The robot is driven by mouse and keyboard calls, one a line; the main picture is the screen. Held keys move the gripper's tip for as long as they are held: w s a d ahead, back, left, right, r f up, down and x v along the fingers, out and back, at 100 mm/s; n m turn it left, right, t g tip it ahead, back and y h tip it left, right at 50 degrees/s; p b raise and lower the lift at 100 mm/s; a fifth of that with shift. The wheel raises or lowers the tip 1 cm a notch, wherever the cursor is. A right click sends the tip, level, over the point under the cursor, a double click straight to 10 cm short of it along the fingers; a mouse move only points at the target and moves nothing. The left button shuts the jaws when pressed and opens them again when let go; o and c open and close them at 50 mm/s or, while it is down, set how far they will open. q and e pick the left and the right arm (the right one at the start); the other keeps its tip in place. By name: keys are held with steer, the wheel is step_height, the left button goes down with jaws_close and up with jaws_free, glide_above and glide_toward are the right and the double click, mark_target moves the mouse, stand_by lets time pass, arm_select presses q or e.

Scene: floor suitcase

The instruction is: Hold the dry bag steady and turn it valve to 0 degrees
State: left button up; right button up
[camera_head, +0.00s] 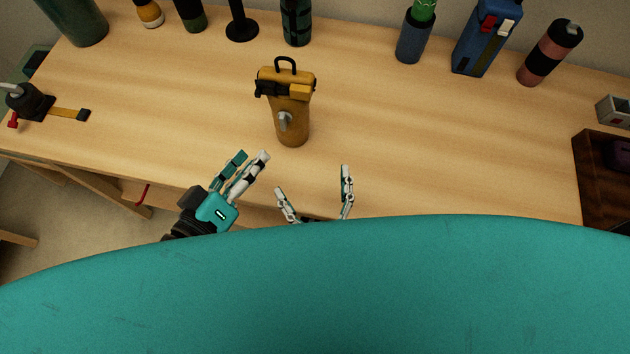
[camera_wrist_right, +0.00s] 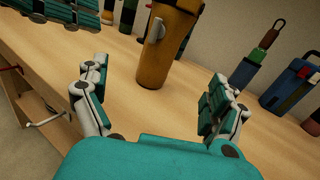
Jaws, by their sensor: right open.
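The dry bag (camera_head: 291,108) is mustard yellow and stands upright on the table in the head view, with a black buckled strap and a handle at its top. Its grey valve (camera_head: 286,121) is a tilted lever on the side facing me. The bag (camera_wrist_right: 163,62) and its valve (camera_wrist_right: 155,30) also show in the right wrist view, with the bag's top cut off. My left gripper (camera_head: 254,156) is open and empty, in front of the bag and to its left. My right gripper (camera_head: 313,181) is open and empty, in front of the bag and apart from it.
Several bottles stand along the back edge, including a blue box-shaped flask (camera_head: 479,40) and a pink-and-black bottle (camera_head: 550,53). A dark tray (camera_head: 591,178) is at the right. A black item with a yellow strap (camera_head: 66,113) lies at the left. Table around the bag is clear.

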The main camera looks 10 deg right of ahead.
mark_target(291, 110)
steer(key=shift+w+d+f+m, duration=0.1)
steer(key=shift+w+f+m, duration=0.1)
steer(key=shift+m, duration=0.1)
steer(key=shift+w, duration=0.25)
steer(key=w+a, duration=0.1)
steer(key=w, duration=0.4)
steer(key=w+a, duration=0.1)
steer(key=w, duration=0.5)
steer(key=w+a, duration=0.1)
steer(key=w, duration=0.4)
steer(key=shift+w, duration=0.2)
steer(key=c, duration=1.5)
